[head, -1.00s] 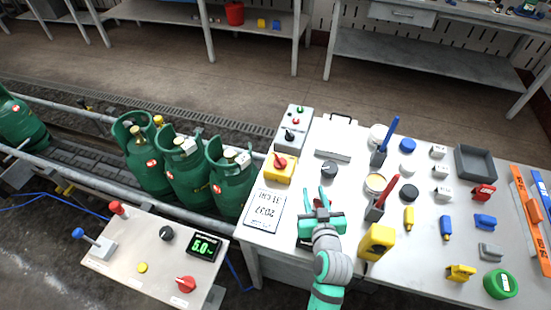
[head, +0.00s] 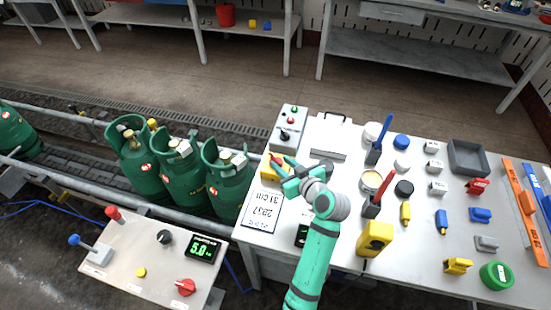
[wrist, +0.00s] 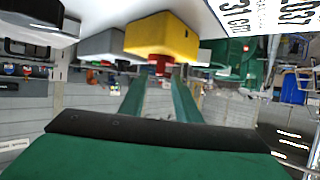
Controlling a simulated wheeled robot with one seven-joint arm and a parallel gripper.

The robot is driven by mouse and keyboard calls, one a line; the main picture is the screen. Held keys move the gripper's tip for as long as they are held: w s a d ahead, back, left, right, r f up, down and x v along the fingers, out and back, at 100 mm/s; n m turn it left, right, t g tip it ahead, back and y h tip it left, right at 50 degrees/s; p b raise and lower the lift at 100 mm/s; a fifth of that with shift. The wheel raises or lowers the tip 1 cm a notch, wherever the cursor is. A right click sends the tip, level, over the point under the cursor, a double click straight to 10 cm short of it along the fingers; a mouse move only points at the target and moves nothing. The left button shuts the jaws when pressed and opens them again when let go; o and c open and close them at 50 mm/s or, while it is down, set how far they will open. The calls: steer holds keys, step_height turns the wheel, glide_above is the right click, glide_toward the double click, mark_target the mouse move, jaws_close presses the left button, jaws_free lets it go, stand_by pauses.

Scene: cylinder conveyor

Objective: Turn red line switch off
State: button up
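A yellow switch box (head: 266,172) with a red knob stands at the table's left edge, partly hidden by my gripper in the head view. In the wrist view the yellow box (wrist: 165,35) is at top centre, and its red knob (wrist: 159,64) shows between the tips of my fingers. My gripper (head: 284,168) is open at the box; the wrist view shows its two fingers (wrist: 160,84) apart. I cannot tell whether they touch the knob.
A grey control box (head: 289,128) stands behind the yellow box. A paper sign (head: 262,212) lies in front of it. Green gas cylinders (head: 183,180) stand on the conveyor at left. Several tools and blocks cover the table's right.

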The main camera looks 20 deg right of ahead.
mark_target(277, 159)
steer(key=shift+x, duration=2.55)
jaws_close()
